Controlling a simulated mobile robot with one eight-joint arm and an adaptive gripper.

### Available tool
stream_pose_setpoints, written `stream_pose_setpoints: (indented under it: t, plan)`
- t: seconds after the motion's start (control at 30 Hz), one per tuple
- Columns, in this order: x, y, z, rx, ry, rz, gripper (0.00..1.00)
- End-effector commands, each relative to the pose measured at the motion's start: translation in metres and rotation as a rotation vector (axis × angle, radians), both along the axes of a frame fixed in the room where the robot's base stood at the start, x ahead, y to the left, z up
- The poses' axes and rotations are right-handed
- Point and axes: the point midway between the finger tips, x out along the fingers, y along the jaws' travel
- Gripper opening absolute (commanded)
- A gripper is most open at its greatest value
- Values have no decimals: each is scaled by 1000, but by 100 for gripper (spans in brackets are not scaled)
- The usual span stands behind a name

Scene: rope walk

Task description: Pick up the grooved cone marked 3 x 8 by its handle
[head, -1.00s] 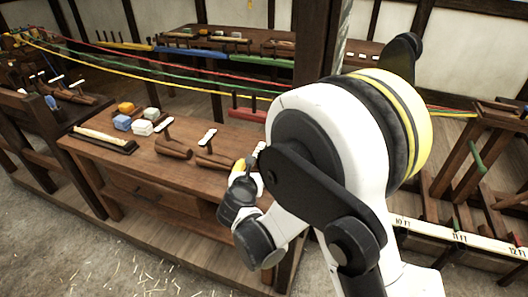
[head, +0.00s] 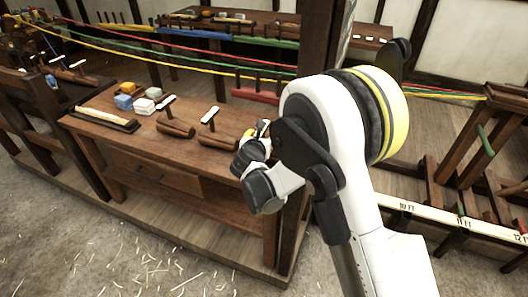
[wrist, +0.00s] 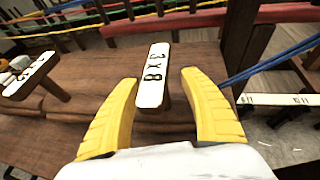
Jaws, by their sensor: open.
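In the wrist view, the white tag reading 3 X 8 (wrist: 154,75) tops the dark handle of a brown grooved cone (wrist: 178,110). My gripper (wrist: 160,80) is open, its yellow fingers on either side of the tag's near end, with no clear contact. Much of the cone lies hidden behind the tag and my gripper. In the head view, my gripper (head: 250,142) is over the bench's right end and hides most of that cone. Two other cones with white-tagged handles lie to its left, a middle one (head: 217,141) and a left one (head: 175,127).
A dark post (head: 318,45) stands at the bench's right end. Coloured ropes (head: 200,62) stretch behind. A ruled white rail (head: 425,211) lies at right.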

Motion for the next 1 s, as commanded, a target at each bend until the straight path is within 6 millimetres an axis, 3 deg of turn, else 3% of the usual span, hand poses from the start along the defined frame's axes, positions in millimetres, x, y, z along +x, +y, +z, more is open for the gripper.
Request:
stream_pose_setpoints:
  t: [0.1, 0.13, 0.3, 0.67, 1.0]
  plan:
    - [0, 0, 1, 0, 0, 0, 52]
    - [0, 0, 1, 0, 0, 0, 47]
    - [-1, 0, 1, 0, 0, 0, 0]
    - [-1, 0, 6, 0, -1, 0, 0]
    - [-1, 0, 74, 0, -1, 0, 0]
